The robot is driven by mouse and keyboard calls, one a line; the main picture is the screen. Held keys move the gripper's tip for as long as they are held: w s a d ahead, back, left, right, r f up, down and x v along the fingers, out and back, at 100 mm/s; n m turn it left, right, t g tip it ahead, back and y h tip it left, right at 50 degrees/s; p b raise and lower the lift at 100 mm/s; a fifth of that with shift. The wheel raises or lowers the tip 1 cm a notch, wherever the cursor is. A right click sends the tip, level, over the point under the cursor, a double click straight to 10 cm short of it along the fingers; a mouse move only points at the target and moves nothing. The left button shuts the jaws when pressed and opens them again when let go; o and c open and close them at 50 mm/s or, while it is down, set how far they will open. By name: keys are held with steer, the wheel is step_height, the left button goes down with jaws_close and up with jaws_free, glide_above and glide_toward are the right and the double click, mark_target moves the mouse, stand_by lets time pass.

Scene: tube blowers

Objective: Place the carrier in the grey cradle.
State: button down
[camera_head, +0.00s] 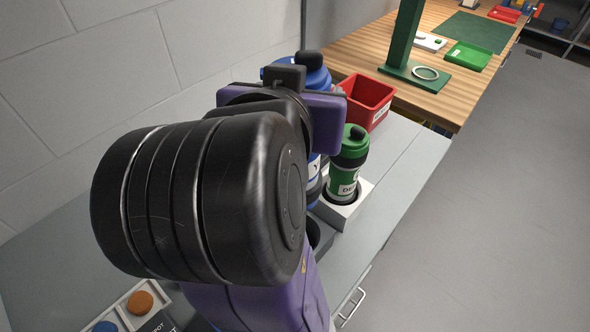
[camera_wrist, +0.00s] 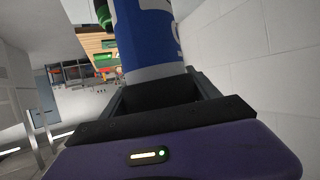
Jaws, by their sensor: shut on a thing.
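A blue carrier (camera_wrist: 147,38) with a white label is between the jaws of my gripper (camera_wrist: 160,92), which is shut on it. In the head view the blue carrier (camera_head: 314,76) shows above and below my purple gripper body, which hides its middle. A green carrier (camera_head: 350,165) with a green lid and white label stands upright in a pale grey cradle (camera_head: 342,215). The blue carrier is just left of and behind it in the picture. The blue carrier's base is mostly hidden, so I cannot tell whether it touches anything. No empty grey cradle shows clearly.
A red bin (camera_head: 368,98) stands behind the green carrier. Beyond is a wooden bench (camera_head: 460,85) with a green stand (camera_head: 405,50) and a green tray (camera_head: 468,56). A panel with orange and blue buttons (camera_head: 140,303) is at lower left. A block wall runs along the left.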

mark_target(314, 187)
step_height(314, 187, down, 20)
steer(key=shift+r, duration=0.15)
stand_by(0.4)
steer(key=shift+w, duration=0.1)
steer(key=shift+f+b, duration=0.2)
steer(key=shift+b, duration=0.15)
steer(key=shift+c, duration=0.9)
jaws_free()
steer(key=v, duration=1.2)
steer(key=shift+b, duration=0.45)
